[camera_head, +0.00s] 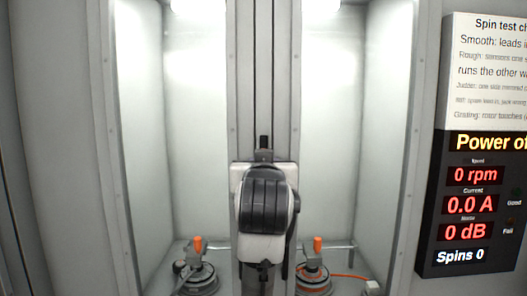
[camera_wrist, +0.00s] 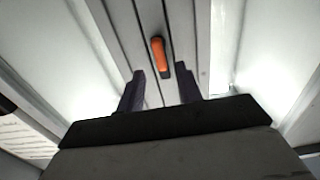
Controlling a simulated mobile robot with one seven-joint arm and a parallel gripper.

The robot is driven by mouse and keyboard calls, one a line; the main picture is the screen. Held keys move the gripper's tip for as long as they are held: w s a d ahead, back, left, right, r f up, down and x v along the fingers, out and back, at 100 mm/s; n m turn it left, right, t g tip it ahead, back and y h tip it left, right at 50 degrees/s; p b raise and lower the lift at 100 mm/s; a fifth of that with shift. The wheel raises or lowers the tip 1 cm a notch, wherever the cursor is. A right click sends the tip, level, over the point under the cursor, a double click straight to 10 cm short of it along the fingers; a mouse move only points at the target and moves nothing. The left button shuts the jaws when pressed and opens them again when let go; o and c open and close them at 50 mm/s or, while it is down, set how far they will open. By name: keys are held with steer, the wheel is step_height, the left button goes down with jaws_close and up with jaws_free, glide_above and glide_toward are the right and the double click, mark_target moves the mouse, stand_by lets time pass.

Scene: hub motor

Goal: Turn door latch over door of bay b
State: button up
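The orange door latch (camera_wrist: 158,52) shows in the wrist view, a short bar on a grey post between two bright bays. My gripper (camera_wrist: 160,88) is open, its two dark fingers apart. The latch appears just beyond the fingertips, in line with the gap; nothing is between the fingers, and contact cannot be told. In the head view my arm covers the middle of the post (camera_head: 264,60) and hides the latch. No label tells which bay is b, and a door over either opening cannot be made out.
Both bays hold a round motor fixture with an orange handle, one at left (camera_head: 197,275) and one at right (camera_head: 315,275). A test panel (camera_head: 475,205) at the right reads 0 rpm, 0.0 A, 0 dB, Spins 0. Bay walls flank the post.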

steer(key=w+p, duration=0.1)
steer(key=w, duration=0.4)
jaws_close()
